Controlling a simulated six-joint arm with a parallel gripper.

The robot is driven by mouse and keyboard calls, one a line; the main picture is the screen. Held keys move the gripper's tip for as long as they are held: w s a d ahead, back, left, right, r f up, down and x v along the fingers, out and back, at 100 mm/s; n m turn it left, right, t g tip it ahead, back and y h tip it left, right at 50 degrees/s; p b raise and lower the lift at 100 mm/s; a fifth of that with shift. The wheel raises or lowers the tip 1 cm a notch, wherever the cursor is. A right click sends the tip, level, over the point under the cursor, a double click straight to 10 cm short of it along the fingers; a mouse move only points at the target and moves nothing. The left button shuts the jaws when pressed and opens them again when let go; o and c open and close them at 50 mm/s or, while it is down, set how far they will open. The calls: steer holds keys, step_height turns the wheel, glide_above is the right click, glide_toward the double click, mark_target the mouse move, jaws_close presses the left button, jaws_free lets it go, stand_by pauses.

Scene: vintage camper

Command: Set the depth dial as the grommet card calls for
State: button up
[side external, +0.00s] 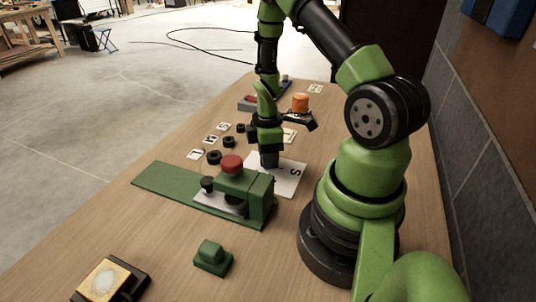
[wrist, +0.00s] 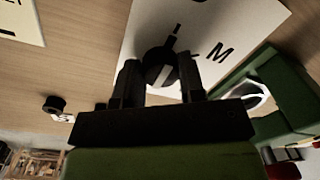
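The depth dial (wrist: 158,62) is a round black knob with a white pointer mark, on a white plate (wrist: 215,22) printed with black letters. My gripper (wrist: 160,72) points down at the dial, one finger on each side. I cannot tell whether the fingers touch it. My gripper (side external: 269,163) hides the dial in the side external view. I cannot tell which card is the grommet card.
The green press (side external: 165,186) with a red knob (side external: 232,163) stands close in front of the plate. Black rings (side external: 214,157) lie beside small marked cards (side external: 196,154). An orange cylinder (side external: 300,102) stands behind. A green block (side external: 212,258) sits nearer the camera.

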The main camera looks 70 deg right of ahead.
steer(key=shift+m, duration=0.4)
steer(key=m, duration=0.2)
steer(key=shift+m, duration=0.4)
steer(key=m, duration=0.3)
steer(key=shift+m, duration=0.3)
steer(key=m, duration=0.3)
steer(key=shift+m+t, duration=0.3)
steer(key=m, duration=0.3)
steer(key=shift+a+m, duration=0.1)
steer(key=shift+m, duration=0.3)
steer(key=m, duration=0.4)
steer(key=shift+w+r+m, duration=0.1)
steer(key=shift+m, duration=2.6)
